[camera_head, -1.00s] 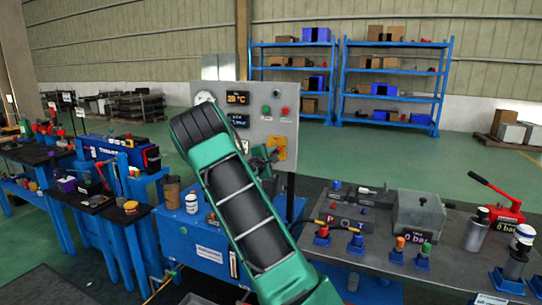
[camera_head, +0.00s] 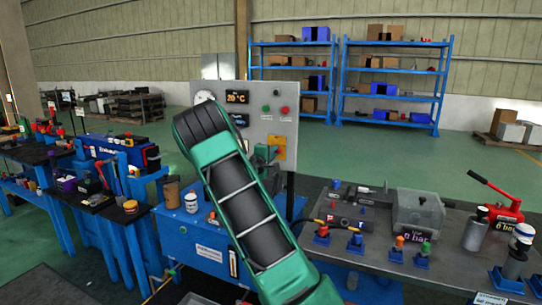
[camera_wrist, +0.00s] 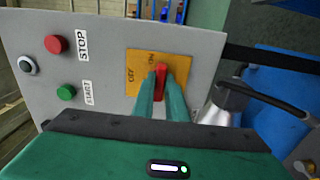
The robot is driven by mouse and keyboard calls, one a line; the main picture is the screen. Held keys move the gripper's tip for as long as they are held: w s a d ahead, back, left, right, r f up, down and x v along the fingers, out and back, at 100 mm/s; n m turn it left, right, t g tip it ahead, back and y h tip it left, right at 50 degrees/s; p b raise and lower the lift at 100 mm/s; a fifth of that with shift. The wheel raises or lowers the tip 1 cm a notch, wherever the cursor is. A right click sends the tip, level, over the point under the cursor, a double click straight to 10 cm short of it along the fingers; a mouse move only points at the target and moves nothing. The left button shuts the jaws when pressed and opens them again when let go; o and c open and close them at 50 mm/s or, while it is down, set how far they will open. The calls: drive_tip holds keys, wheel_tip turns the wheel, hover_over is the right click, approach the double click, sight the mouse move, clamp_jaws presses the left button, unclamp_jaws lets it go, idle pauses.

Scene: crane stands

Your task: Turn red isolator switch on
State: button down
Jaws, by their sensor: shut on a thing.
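The red isolator switch (camera_wrist: 161,82) sits on an orange plate (camera_wrist: 134,62) marked ON and OFF, on a grey control panel. In the wrist view, my gripper (camera_wrist: 158,84) has its two green fingers on either side of the red handle, shut on it. The handle stands near upright in this view, its top close to the ON mark; its exact setting is hard to tell. In the head view the orange plate (camera_head: 279,146) shows beside my arm.
A red STOP button (camera_wrist: 56,44) and a green START button (camera_wrist: 66,92) are on the same panel (camera_head: 262,118). A silver bottle-like part (camera_wrist: 214,108) is close to the right of my fingers. A bench (camera_head: 455,245) with valves and a grey box stands at right.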

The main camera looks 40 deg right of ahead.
drive_tip(key=shift+s+f, duration=0.1)
drive_tip(key=shift+f, duration=0.2)
drive_tip(key=c, duration=1.9)
unclamp_jaws()
drive_tip(key=shift+c, duration=0.2)
drive_tip(key=shift+o, duration=0.9)
drive_tip(key=shift+r, duration=0.15)
drive_tip(key=v, duration=1)
drive_tip(key=shift+a, duration=0.4)
